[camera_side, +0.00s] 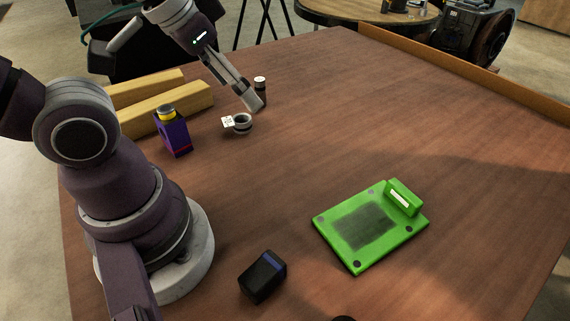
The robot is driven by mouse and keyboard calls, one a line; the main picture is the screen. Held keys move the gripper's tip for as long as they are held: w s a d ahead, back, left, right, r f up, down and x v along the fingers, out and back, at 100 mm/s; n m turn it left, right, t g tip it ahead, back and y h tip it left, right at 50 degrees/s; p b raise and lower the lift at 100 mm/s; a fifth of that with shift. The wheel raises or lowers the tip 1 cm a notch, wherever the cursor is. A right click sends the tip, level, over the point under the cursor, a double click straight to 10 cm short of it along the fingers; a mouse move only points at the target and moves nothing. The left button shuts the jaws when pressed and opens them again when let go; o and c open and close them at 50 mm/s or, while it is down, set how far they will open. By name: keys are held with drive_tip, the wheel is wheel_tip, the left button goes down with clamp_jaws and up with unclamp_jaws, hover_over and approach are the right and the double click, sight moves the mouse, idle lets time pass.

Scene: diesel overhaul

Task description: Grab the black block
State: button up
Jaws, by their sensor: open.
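A black block (262,278) with a blue band on its top lies on the wooden table near the front, right of my arm's base. My gripper (254,104) is at the back of the table, pointing down, close to a small dark bottle and a grey ring-shaped part. It is open, with nothing visible between its fingers. It is far from the black block, which is in full view.
A green plate (331,249) with a raised end lies right of the block. A purple container (174,138), a ring-shaped part (241,124), a dark bottle (260,92) and yellow wooden bars (166,108) stand at the back left. The table's right side is clear.

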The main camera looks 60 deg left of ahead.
drive_tip(key=o, duration=0.3)
drive_tip(key=m+g, duration=0.5)
drive_tip(key=m, duration=1)
hover_over(262, 271)
wheel_tip(262, 271, down, 9)
drive_tip(key=shift+m+g, duration=0.3)
wheel_tip(262, 271, down, 10)
drive_tip(key=shift+f, duration=0.25)
